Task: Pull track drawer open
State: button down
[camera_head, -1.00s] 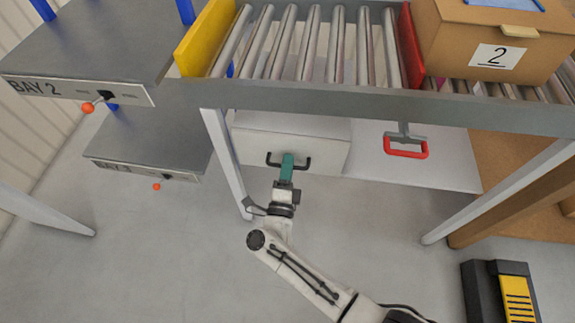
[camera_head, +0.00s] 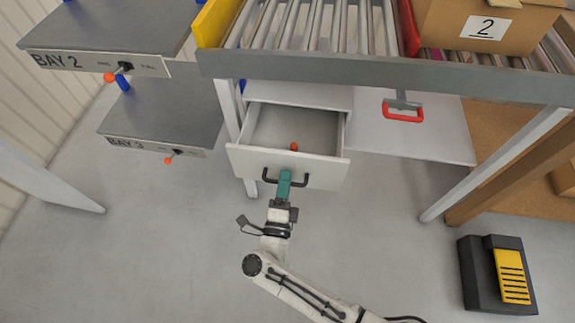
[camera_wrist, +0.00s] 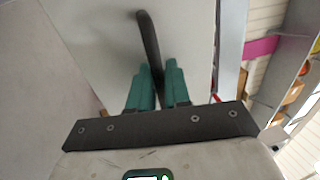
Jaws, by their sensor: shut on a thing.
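The track drawer (camera_head: 240,160) is a white drawer under the roller track (camera_head: 300,25). It stands partly open, and its inside shows. A small orange-red thing (camera_head: 294,147) is seen at the drawer, just behind its front panel. The dark bar handle (camera_head: 302,181) is on the drawer's front. My gripper (camera_head: 285,178), with green fingers, is shut on the middle of the handle. In the wrist view the handle (camera_wrist: 147,35) runs down between my green fingers (camera_wrist: 157,80). The fingers hide the gripped part.
A red handle (camera_head: 404,115) hangs under the track to the right. Shelves marked Bay 2 (camera_head: 95,65) and Bay 3 (camera_head: 155,143), with orange-knobbed levers, stand at left. A black and yellow pedal-like unit (camera_head: 500,275) is on the floor at right. The floor before the drawer is clear.

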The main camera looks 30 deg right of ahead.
jog(key=r+v, duration=0.1)
jog(key=v, duration=0.7)
jog(key=shift+r, duration=0.15)
jog(key=c, duration=1.3)
grip_release()
jog(key=shift+c, duration=0.2)
jog(key=b+v, duration=0.1)
jog(key=v, duration=1)
